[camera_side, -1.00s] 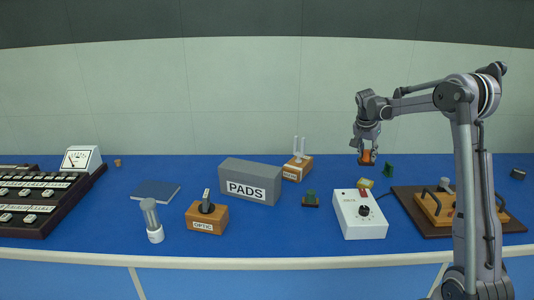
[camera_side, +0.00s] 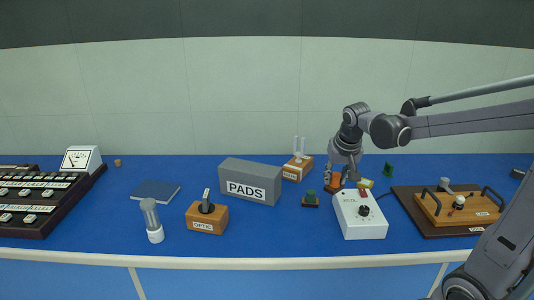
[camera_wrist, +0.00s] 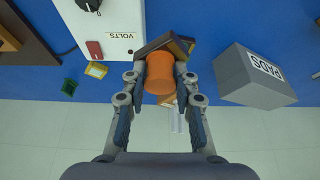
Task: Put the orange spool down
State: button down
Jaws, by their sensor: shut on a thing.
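My gripper (camera_side: 334,178) is shut on the orange spool (camera_side: 334,181), which shows small and partly hidden by the fingers in the side view. It is just behind the left back corner of the white VOLTS box. In the wrist view the orange spool (camera_wrist: 160,73) sits between the two fingers of my gripper (camera_wrist: 160,78). A dark brown, angled piece shows beyond it; I cannot tell what it belongs to. The spool is low over the blue table (camera_side: 275,222), but I cannot tell whether it touches it.
The VOLTS box (camera_side: 360,220) is close in front. A dark green piece on a brown base (camera_side: 310,199) stands left of the spool. A yellow piece (camera_side: 365,183) lies to the right. The grey PADS block (camera_side: 249,180) is farther left.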

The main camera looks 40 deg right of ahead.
jog(key=shift+s+a+f+n, duration=0.1)
jog(key=shift+s+a+n, duration=0.1)
jog(key=shift+a, duration=0.4)
jog(key=shift+s+a+f+n, duration=0.1)
jog(key=shift+s+a+n, duration=0.1)
jog(key=shift+a, duration=0.35)
jog(key=w+a+f, duration=0.2)
jog(key=a, duration=0.1)
jog(key=w+a+f, duration=0.2)
jog(key=w+a, duration=0.1)
jog(key=w+a+f, duration=0.2)
jog(key=a+f, duration=0.1)
jog(key=shift+w+a, duration=0.15)
jog(key=shift+f, duration=2.05)
jog(key=shift+f, duration=0.1)
jog(key=c, duration=1)
grip_release()
jog(key=shift+c, duration=0.2)
